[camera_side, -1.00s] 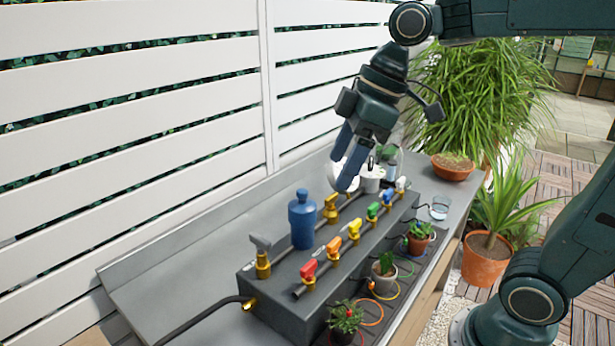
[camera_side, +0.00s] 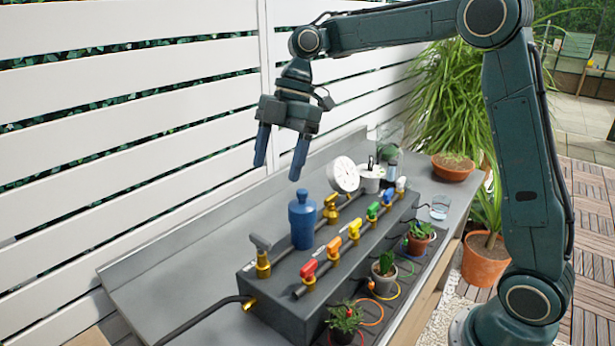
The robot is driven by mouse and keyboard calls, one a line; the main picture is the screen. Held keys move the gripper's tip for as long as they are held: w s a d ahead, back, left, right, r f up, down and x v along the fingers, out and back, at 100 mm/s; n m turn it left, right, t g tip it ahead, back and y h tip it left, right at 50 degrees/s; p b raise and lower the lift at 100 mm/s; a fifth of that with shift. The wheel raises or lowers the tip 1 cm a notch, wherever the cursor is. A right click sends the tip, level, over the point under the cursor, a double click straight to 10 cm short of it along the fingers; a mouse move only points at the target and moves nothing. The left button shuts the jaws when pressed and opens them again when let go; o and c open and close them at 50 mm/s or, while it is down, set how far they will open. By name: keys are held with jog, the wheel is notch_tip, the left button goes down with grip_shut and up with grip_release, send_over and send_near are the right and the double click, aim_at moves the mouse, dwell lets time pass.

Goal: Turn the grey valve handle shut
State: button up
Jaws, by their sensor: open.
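The grey valve handle (camera_side: 260,242) sits on a brass valve body (camera_side: 263,264) at the near left end of the dark manifold box (camera_side: 290,310). The handle slants up to the left, above the pipe. My gripper (camera_side: 278,168) hangs above the bench, higher in the picture than the handle and apart from it. Its two blue fingers point down, spread wide, with nothing between them.
A blue canister (camera_side: 302,220) stands close right of the grey handle. A yellow valve (camera_side: 331,208), a white gauge (camera_side: 343,174) and a row of coloured valves, including a red one (camera_side: 308,272), follow. Small potted plants (camera_side: 384,268) line the front. The bench left (camera_side: 190,265) is clear.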

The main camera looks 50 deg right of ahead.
aim_at(260, 238)
jog(key=shift+a+f, duration=0.1)
jog(key=shift+f, duration=0.05)
jog(key=shift+x, duration=6.75)
jog(key=c, duration=1)
